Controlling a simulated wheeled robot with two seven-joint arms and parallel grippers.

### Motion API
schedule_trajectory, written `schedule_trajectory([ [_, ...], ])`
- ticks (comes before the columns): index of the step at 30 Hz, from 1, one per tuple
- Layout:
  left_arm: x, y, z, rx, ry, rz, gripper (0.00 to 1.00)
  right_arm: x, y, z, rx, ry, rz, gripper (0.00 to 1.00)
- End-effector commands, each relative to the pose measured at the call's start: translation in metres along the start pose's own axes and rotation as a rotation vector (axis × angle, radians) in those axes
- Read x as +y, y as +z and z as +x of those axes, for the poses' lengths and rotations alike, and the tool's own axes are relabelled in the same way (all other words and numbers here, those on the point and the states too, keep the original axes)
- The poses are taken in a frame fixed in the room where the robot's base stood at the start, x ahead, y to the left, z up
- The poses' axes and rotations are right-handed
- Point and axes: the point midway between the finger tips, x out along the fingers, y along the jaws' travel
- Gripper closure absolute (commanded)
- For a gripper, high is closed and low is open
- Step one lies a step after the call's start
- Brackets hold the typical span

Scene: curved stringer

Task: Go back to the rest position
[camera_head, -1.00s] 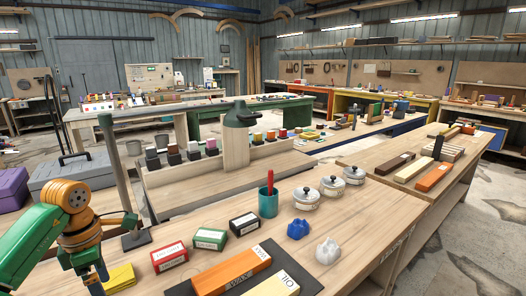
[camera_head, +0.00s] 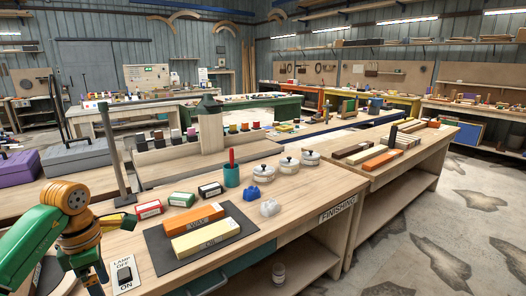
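My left arm, green with an orange joint, comes in at the lower left of the head view. Its dark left gripper (camera_head: 97,278) points down near the bottom edge, beside the lamp switch plate (camera_head: 124,274). The fingers are partly cut off, and I cannot tell whether they are open or shut. My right gripper is not in view.
The workbench holds a dark mat (camera_head: 158,238) with orange (camera_head: 193,219) and yellow (camera_head: 206,238) blocks, small boxes, a teal cup (camera_head: 231,176) and lidded pots (camera_head: 289,166). Floor (camera_head: 440,235) at right is clear.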

Motion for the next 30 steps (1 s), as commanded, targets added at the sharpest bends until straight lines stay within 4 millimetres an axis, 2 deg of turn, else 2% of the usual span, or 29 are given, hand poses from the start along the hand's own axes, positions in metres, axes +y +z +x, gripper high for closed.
schedule_trajectory([
  [11,-0.022,0.061,0.038,-0.212,-0.129,-0.007,0.0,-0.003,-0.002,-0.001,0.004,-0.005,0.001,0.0],
  [17,-0.051,0.12,0.067,-0.433,-0.294,-0.088,0.0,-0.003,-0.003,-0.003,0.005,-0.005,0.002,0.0],
  [20,-0.073,0.159,0.082,-0.595,-0.439,-0.207,0.0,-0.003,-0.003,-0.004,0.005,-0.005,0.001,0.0],
  [23,-0.096,0.209,0.104,-0.826,-0.699,-0.53,0.0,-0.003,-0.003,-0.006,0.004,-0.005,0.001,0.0],
  [24,-0.097,0.225,0.117,-0.923,-0.829,-0.763,0.0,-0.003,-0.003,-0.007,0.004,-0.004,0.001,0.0],
  [25,-0.094,0.23,0.134,-0.98,-0.922,-0.981,0.0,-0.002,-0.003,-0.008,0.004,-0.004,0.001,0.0],
  [26,-0.088,0.228,0.157,-1.018,-1.004,-1.229,0.0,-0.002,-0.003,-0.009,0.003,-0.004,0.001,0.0],
  [27,-0.081,0.217,0.187,-1.037,-1.066,-1.51,0.0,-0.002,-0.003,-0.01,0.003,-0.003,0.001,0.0],
  [29,-0.077,0.195,0.228,-1.026,-1.101,-1.842,0.0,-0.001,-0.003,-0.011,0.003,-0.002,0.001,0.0],
  [30,-0.08,0.177,0.256,-1.001,-1.103,-2.039,0.0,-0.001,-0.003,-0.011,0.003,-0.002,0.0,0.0],
])
